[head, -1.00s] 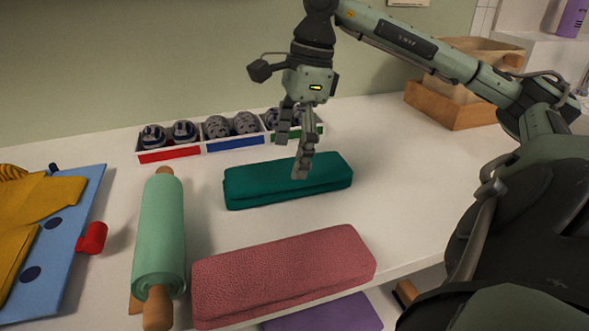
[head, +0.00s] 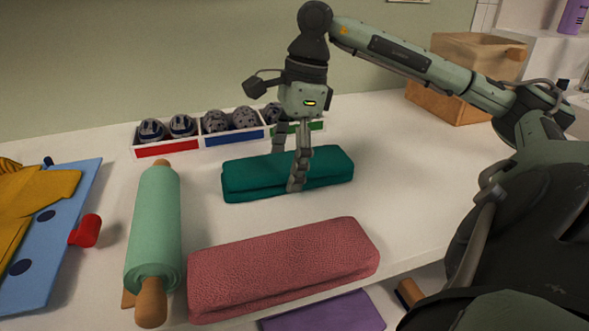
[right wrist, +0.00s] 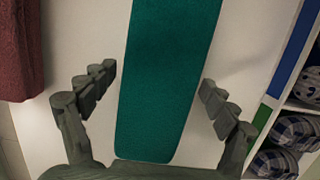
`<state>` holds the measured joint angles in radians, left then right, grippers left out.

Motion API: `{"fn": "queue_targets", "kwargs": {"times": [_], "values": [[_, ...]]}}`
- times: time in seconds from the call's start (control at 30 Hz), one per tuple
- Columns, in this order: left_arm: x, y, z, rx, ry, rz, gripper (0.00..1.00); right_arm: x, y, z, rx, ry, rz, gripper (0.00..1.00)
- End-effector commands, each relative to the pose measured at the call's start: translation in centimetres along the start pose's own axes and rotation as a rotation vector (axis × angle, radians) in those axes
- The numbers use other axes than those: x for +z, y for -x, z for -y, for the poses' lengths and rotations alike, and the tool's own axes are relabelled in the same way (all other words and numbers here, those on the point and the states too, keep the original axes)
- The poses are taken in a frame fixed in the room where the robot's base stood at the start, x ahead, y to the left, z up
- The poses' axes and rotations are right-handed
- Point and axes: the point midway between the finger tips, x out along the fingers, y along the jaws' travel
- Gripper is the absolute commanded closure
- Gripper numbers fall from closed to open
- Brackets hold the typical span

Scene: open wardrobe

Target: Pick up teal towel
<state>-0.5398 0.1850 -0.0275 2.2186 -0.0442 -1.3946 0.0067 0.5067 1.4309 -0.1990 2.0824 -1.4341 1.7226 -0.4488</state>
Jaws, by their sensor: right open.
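The teal towel (head: 245,177) lies folded in a long flat bundle on the white surface, in the middle of the head view. My right gripper (head: 288,170) is open, pointing down, with its fingers on the near and far sides of the towel. In the right wrist view the towel (right wrist: 168,75) runs between the two spread fingers, with a gap to each side. The near finger hides a small part of it in the head view. I cannot tell how close the fingertips are to the surface. My left gripper is not in view.
A pink towel (head: 285,268) lies in front of the teal one, and a green rolling pin (head: 155,225) lies to its left. A sectioned tray (head: 165,150) with rolled items stands just behind. A wooden box (head: 475,75) is at the back right. The surface right of the towel is clear.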

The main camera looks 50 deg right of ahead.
Motion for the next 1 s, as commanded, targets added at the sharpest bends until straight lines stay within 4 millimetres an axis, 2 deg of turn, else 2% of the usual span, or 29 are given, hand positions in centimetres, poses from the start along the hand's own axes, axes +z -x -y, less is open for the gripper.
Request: {"fn": "queue_targets", "kwargs": {"times": [0.6,0.93,1.0], "values": [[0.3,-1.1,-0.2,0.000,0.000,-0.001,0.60,-0.3,-1.3,0.0,0.000,0.000,-0.001,0.14],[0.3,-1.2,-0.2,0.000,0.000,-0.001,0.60,-0.3,-1.3,0.0,0.000,0.000,-0.001,0.14],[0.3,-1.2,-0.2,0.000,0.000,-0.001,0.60,-0.3,-1.3,0.0,0.000,0.000,-0.001,0.21]]}}
